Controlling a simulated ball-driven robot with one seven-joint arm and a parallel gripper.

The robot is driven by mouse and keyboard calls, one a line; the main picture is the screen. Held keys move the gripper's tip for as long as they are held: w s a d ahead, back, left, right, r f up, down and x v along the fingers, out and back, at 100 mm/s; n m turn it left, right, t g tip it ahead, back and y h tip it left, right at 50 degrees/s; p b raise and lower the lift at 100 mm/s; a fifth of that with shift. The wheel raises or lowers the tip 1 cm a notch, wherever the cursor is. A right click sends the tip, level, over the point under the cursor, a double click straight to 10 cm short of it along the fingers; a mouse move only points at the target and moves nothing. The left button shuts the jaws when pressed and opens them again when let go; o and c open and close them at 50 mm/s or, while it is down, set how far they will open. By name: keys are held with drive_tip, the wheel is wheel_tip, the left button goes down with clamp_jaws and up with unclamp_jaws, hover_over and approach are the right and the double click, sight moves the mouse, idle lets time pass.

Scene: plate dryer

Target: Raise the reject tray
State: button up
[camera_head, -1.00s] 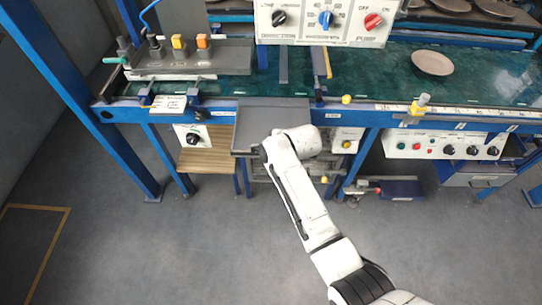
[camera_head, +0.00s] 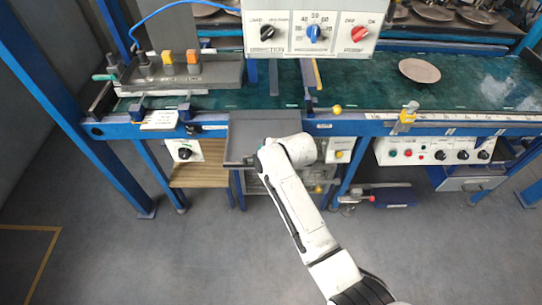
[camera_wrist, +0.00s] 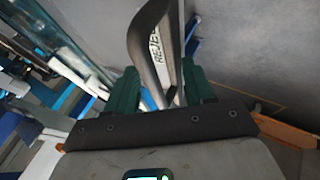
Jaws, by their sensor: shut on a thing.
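The reject tray (camera_head: 262,126) is a flat grey panel at the front edge of the blue-framed bench, left of centre in the head view. In the wrist view its dark rim and pale "REJECT" label (camera_wrist: 156,55) run up between the green fingers. My gripper (camera_wrist: 162,82) is shut on the tray's rim. In the head view my white wrist covers the tray's lower right corner and hides the fingers. I cannot tell the tray's exact slope.
The green belt (camera_head: 370,88) carries a round plate (camera_head: 420,71). A control box with knobs (camera_head: 312,29) hangs above it. A wooden shelf (camera_head: 200,176) is left below the tray, and a switch panel (camera_head: 435,151) is on the right. The floor in front is clear.

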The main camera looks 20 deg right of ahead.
drive_tip(key=v, duration=0.9)
drive_tip(key=shift+s+r, duration=0.25)
drive_tip(key=shift+r, duration=0.05)
drive_tip(key=s+d+f+m+g+h, duration=0.1)
drive_tip(key=s+m, duration=0.4)
drive_tip(key=s, duration=0.7)
drive_tip(key=s+d+f+m+g+h, duration=0.1)
drive_tip(key=s+d+f+m+g, duration=0.2)
drive_tip(key=s, duration=0.9)
drive_tip(key=s+d+f+m+g, duration=0.2)
drive_tip(key=s+d+m, duration=0.4)
drive_tip(key=s, duration=0.6)
drive_tip(key=shift+d+f+m+h, duration=0.35)
drive_tip(key=shift+f+m, duration=0.5)
drive_tip(key=shift+m, duration=0.35)
